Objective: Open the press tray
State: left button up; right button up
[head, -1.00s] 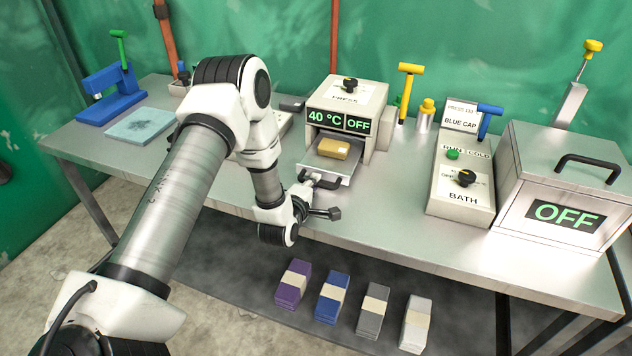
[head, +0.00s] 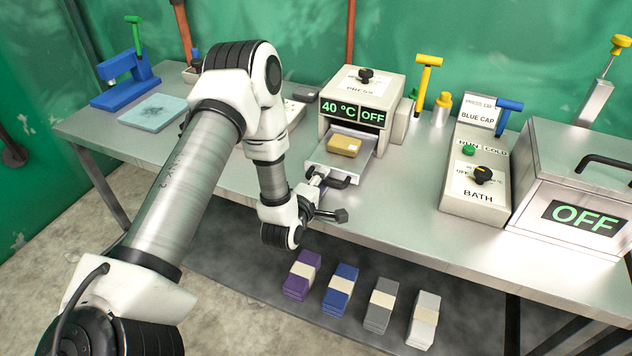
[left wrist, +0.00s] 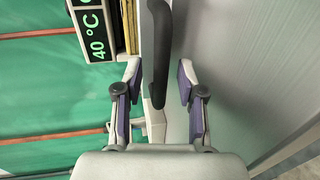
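The press (head: 361,101) is a pale box reading 40 °C and OFF. Its metal tray (head: 364,169) stands out of the front with a tan block (head: 344,144) on it. The tray's dark handle (head: 341,182) is at the tray's front. My left gripper (head: 329,197) is at this handle. In the left wrist view the handle (left wrist: 157,60) lies between the two spread fingers of my left gripper (left wrist: 158,88), with a visible gap to the right finger and a smaller one to the left. My right gripper is not in view.
To the right stand the bath control box (head: 471,192) and a lidded bath (head: 588,190) marked OFF. A blue stamp tool (head: 128,90) and light blue pad (head: 152,112) are at left. Several banded stacks, including a purple one (head: 302,275), lie below the table. Bare tabletop (head: 405,195) lies right of the tray.

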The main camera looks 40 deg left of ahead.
pick_arm(q)
jog(key=v, duration=1.1)
jog(key=shift+s, duration=0.15)
